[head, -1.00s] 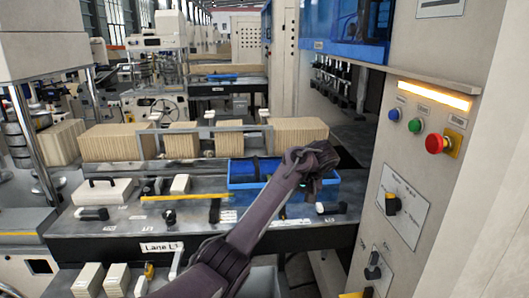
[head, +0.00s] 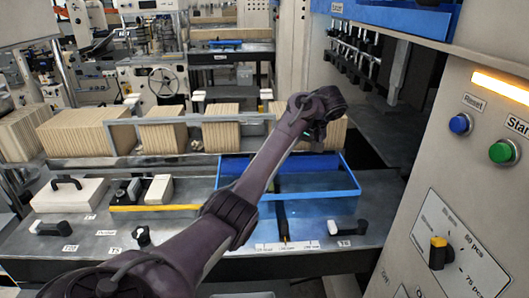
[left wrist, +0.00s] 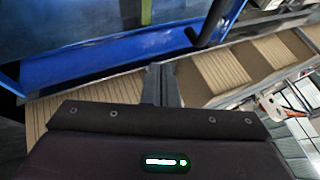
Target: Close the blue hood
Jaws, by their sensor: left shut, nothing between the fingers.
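The blue hood (head: 398,18) shows only as its lower blue edge at the top right of the head view; it is raised above the machine opening. My left arm reaches in from the bottom left of the head view. Its end hangs over the paper stacks, left of and below the hood and apart from it; its fingers are hidden there. In the left wrist view my left gripper (left wrist: 163,72) is shut and empty. A blue-framed part (left wrist: 95,62) lies beyond it; I cannot tell whether this is the hood. My right gripper is not in view.
A blue tray (head: 345,192) lies on the grey bench under my arm. Kraft stacks (head: 83,132) stand behind it. The control panel with a blue button (head: 460,124), a green button (head: 503,152) and a black knob (head: 438,254) stands close on the right.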

